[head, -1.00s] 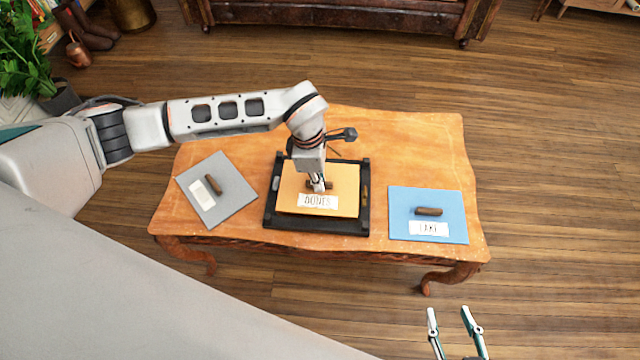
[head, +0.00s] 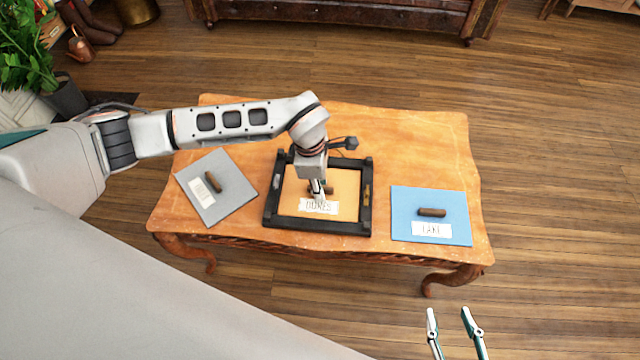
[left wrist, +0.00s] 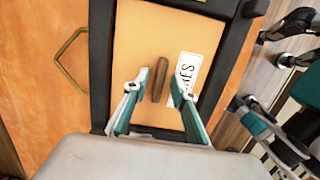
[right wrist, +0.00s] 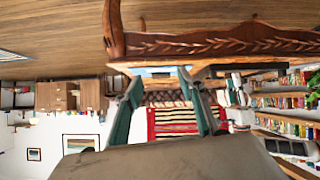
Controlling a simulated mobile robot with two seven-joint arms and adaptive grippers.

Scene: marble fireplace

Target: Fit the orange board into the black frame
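The orange board (head: 291,205) lies inside the black frame (head: 366,205) in the middle of the table, its edges within the frame's bars. It has a brown handle (left wrist: 160,80) and a white label that seems to read "DUNES". My left gripper (head: 319,193) is low over the board. In the left wrist view its fingers (left wrist: 158,84) are spread on either side of the handle, with gaps showing. The arm hides part of the far bar in the head view. My right gripper (head: 450,315) is open and empty in front of the table, at the right.
A grey board (head: 228,197) with a handle lies left of the frame. A blue board (head: 450,205) with a handle and a "LAKE" label lies to its right. The wooden table (head: 420,135) is bare behind the blue board.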

